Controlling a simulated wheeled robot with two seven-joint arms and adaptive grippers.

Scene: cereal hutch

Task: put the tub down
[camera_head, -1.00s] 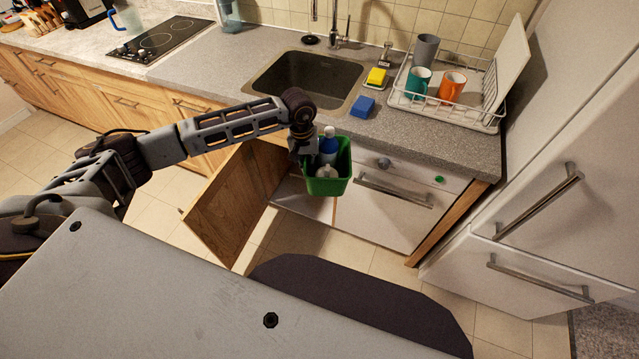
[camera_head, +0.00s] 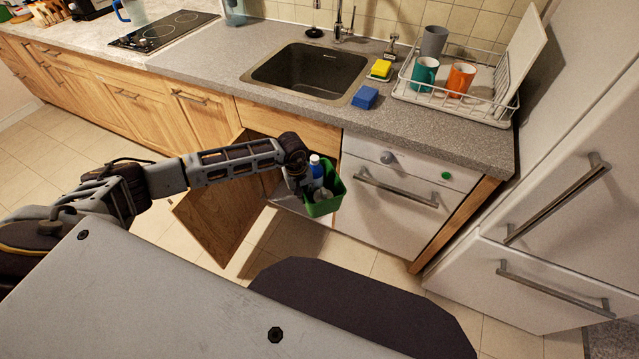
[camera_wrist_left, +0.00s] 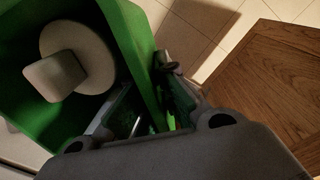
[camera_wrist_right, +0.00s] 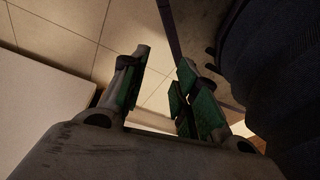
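The green tub (camera_head: 326,203) hangs in front of the open cabinet under the sink, with a blue bottle (camera_head: 317,170) and a greyish round-topped item (camera_head: 321,195) in it. My left gripper (camera_head: 299,186) is at the tub's left side. In the left wrist view its fingers (camera_wrist_left: 150,108) close on the tub's wall (camera_wrist_left: 128,50), one on each side. The tub's underside and whether it touches anything below are hidden. My right gripper (camera_wrist_right: 158,95) shows only in its wrist view, with its fingers apart and nothing between them.
The open wooden cabinet door (camera_head: 215,215) stands left of the tub. The white dishwasher front (camera_head: 390,205) is close on its right. Floor in front is partly clear.

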